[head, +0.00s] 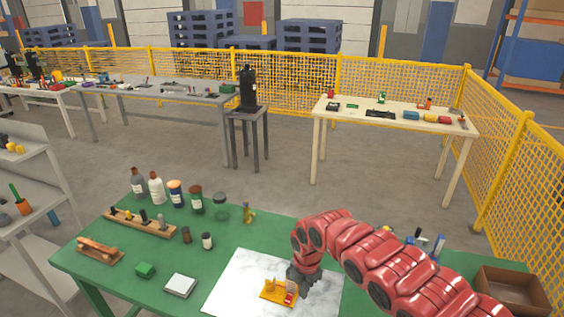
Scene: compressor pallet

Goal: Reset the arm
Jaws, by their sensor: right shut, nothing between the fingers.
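My right arm (385,262) is red and comes in from the lower right over the green table. Its dark right gripper (297,290) points down above the pale marble-like mat, beside a small orange-yellow holder (278,292) with small items on it. The gripper is shut with nothing held. I cannot tell whether it touches the holder. My left gripper is not in view.
A brown box (510,290) stands at the right. Yellow mesh fencing (400,85) encloses the area.

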